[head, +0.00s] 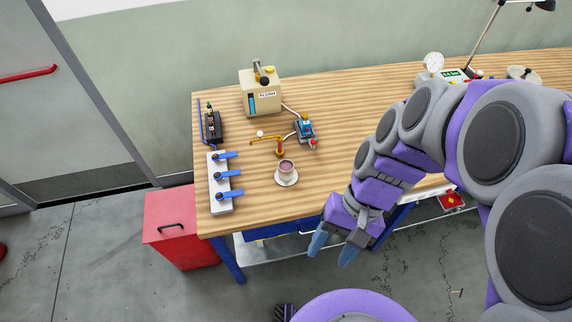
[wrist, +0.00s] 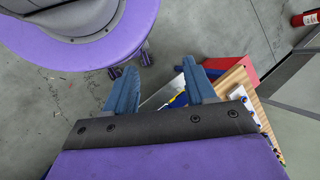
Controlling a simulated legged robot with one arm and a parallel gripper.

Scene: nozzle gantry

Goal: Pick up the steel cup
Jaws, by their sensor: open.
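A small cup (head: 286,167) with a pinkish inside stands upright on a pale round saucer (head: 287,181) near the front left of the wooden workbench in the head view. It is the only cup that I can make out. My gripper (head: 330,247) hangs in front of the bench's front edge, below and to the right of the cup, apart from it. Its blue fingers are spread and empty. In the wrist view my gripper (wrist: 160,85) points at the floor and the bench's edge, and the cup does not show there.
The workbench (head: 330,130) carries a valve manifold (head: 220,181) with blue levers left of the cup, a brass tap (head: 279,146) just behind it, a beige tank (head: 260,91) and a small blue pump (head: 305,130). Bare wood lies right of the cup. A red cabinet (head: 180,228) stands at the left.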

